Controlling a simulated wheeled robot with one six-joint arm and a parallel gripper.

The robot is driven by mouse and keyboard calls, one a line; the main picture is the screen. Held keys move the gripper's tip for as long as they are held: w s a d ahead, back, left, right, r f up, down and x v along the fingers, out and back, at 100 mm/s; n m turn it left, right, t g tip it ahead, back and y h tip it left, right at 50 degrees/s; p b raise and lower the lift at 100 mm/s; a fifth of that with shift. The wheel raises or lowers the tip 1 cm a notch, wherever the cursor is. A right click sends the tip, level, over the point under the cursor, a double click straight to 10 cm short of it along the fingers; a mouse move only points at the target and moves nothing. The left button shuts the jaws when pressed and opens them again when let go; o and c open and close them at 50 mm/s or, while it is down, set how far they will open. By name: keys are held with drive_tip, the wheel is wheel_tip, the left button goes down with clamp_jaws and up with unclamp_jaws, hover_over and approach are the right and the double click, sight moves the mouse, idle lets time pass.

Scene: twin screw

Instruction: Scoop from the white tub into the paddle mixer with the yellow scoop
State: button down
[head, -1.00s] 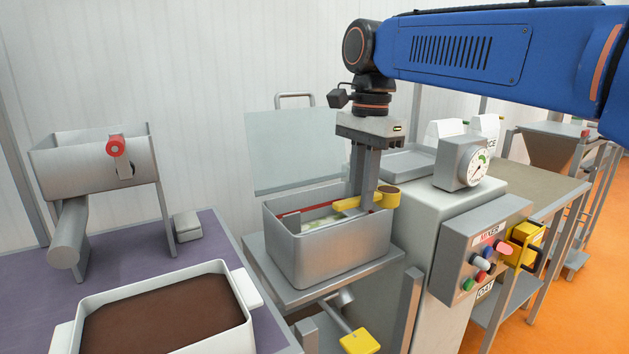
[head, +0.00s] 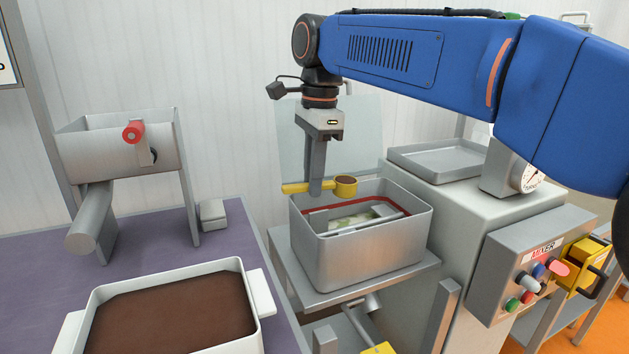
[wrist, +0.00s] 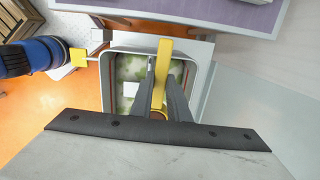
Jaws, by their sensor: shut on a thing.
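My gripper (head: 317,186) is shut on the handle of the yellow scoop (head: 345,183). The scoop is held level above the back left rim of the paddle mixer (head: 362,250), an open steel box with a red inner edge, a grey paddle and pale green-white contents. Brown shows in the scoop's round cup. The white tub (head: 262,293), filled with dark brown material, stands at the front left, well apart from the scoop. The wrist view shows the scoop handle (wrist: 165,52) between the fingers over the mixer; its cup is partly hidden by them.
A steel hopper with a red knob (head: 133,132) stands on the purple table at the left. A control box (head: 535,265) with coloured buttons, a dial gauge (head: 531,177) and a steel tray (head: 440,158) are right of the mixer. A yellow pedal or handle (head: 380,349) is below it.

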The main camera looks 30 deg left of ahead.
drive_tip(key=shift+d+r+g+y, duration=0.15)
drive_tip(key=shift+r+g+y, duration=0.05)
drive_tip(key=shift+r+y, duration=0.3)
drive_tip(key=shift+d+r+g+y, duration=0.15)
drive_tip(key=shift+r+g+y, duration=0.05)
drive_tip(key=shift+r+y, duration=0.3)
drive_tip(key=shift+w+d+r+g+y, duration=0.15)
drive_tip(key=shift+d+r+y, duration=0.15)
drive_tip(key=shift+y, duration=0.3)
drive_tip(key=shift+w+d+r+g+y, duration=0.15)
drive_tip(key=shift+r+y, duration=0.25)
drive_tip(key=shift+y, duration=0.2)
drive_tip(key=shift+s+r, duration=0.1)
drive_tip(key=shift+a, duration=0.15)
drive_tip(key=shift+d+r+g+y, duration=0.4)
drive_tip(key=shift+d+r+y, duration=0.2)
drive_tip(key=shift+y, duration=0.6)
drive_tip(key=shift+w, duration=0.2)
drive_tip(key=shift+d, duration=0.2)
drive_tip(key=shift+w+d+r+g+y, duration=0.1)
drive_tip(key=shift+d+r+g+y, duration=0.15)
drive_tip(key=shift+y, duration=0.3)
drive_tip(key=shift+w+d+r+g+y, duration=0.15)
drive_tip(key=shift+d+y, duration=0.15)
drive_tip(key=shift+y, duration=0.25)
